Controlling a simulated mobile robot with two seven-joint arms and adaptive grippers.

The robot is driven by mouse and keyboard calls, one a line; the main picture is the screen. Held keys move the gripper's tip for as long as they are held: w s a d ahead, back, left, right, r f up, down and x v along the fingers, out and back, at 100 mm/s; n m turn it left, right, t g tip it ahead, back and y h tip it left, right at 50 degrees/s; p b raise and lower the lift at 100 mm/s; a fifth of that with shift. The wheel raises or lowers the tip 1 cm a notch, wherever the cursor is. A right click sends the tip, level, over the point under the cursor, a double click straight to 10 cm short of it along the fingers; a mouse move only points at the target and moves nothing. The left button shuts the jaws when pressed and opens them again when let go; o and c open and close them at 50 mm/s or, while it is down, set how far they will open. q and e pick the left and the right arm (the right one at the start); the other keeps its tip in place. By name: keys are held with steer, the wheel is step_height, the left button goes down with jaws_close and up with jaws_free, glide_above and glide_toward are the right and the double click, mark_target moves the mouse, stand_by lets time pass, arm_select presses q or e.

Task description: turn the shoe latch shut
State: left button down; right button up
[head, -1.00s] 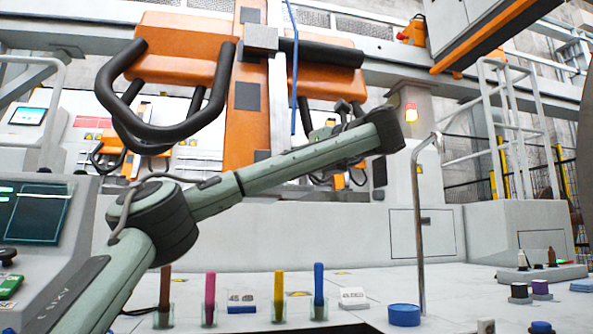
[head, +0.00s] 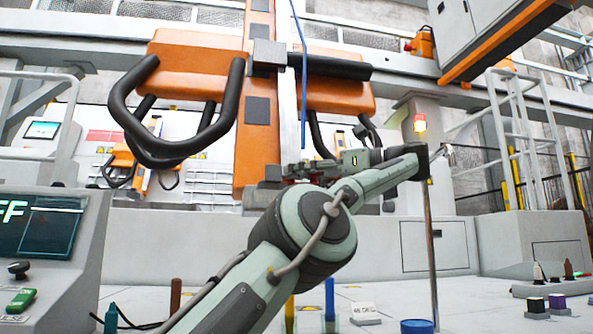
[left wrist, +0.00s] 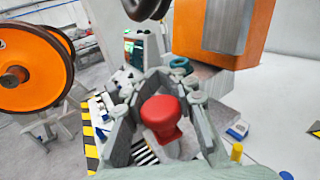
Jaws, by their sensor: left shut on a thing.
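The orange column (head: 257,130) hangs in the middle of the head view, with a dark grey shoe block (head: 262,197) at its lower end. My left gripper (head: 287,172) is beside this lower end, coming from the right. In the left wrist view, a red knob (left wrist: 162,112), which looks like the latch handle, sits between the two fingers of my left gripper (left wrist: 166,88). The fingers are shut on it. The orange column (left wrist: 262,35) and grey block (left wrist: 205,78) are just beyond. The latch's turn angle cannot be told. My right gripper is not in view.
Black looped handles (head: 180,150) hang left of the column. A thin metal pole (head: 431,250) stands to the right. A control console (head: 75,260) is at left. Small coloured items, including a blue tub (head: 416,326), stand on the pale bench below. An orange wheel (left wrist: 30,70) shows in the wrist view.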

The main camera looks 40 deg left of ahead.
arm_select(q)
steer(key=shift+s+f+g, duration=0.1)
steer(key=shift+g, duration=0.2)
stand_by(0.4)
steer(key=c, duration=1.3)
jaws_free()
